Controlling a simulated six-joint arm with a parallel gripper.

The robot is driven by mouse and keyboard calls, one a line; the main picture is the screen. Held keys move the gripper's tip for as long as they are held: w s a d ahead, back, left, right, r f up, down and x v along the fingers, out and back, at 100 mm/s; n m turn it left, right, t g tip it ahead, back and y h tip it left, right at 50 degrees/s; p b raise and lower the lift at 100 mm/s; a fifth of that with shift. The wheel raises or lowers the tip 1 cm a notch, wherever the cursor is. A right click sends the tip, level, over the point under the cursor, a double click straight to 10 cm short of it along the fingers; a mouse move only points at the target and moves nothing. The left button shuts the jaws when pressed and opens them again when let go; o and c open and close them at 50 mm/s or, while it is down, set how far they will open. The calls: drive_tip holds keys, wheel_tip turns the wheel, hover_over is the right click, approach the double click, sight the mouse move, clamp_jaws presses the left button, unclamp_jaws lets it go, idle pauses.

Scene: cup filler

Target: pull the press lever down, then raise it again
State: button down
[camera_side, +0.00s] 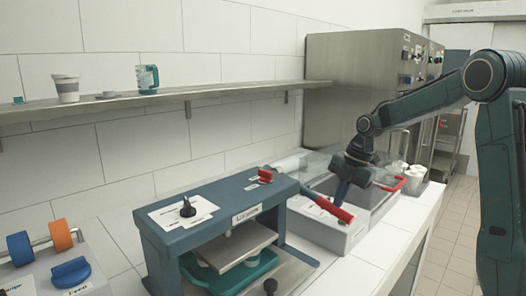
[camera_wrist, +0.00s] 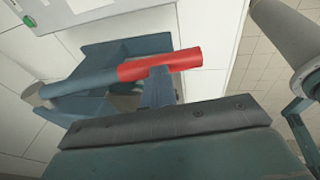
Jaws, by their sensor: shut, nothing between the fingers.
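The lid press (camera_side: 215,215) is a blue-grey bench frame with a black knob and a plate over a teal tray. Its lever (camera_side: 333,209) sticks out to the right and slopes down toward a red grip. In the wrist view the lever (camera_wrist: 160,66) shows a blue bar with a red end. My gripper (camera_side: 342,191) is shut and empty, pointing down at the red grip. In the wrist view my gripper's fingertips (camera_wrist: 160,74) overlap the red grip's lower edge; I cannot tell whether they touch it.
A shelf (camera_side: 150,102) holds a cup and a jug. The counter's front right is clear.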

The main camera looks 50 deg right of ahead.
drive_tip(key=shift+a+f, duration=0.1)
drive_tip(key=shift+f, duration=0.3)
drive_tip(key=v, duration=1.4)
drive_tip(key=shift+s+d+r, duration=0.15)
drive_tip(key=shift+d+r, duration=0.1)
drive_tip(key=shift+r, duration=0.05)
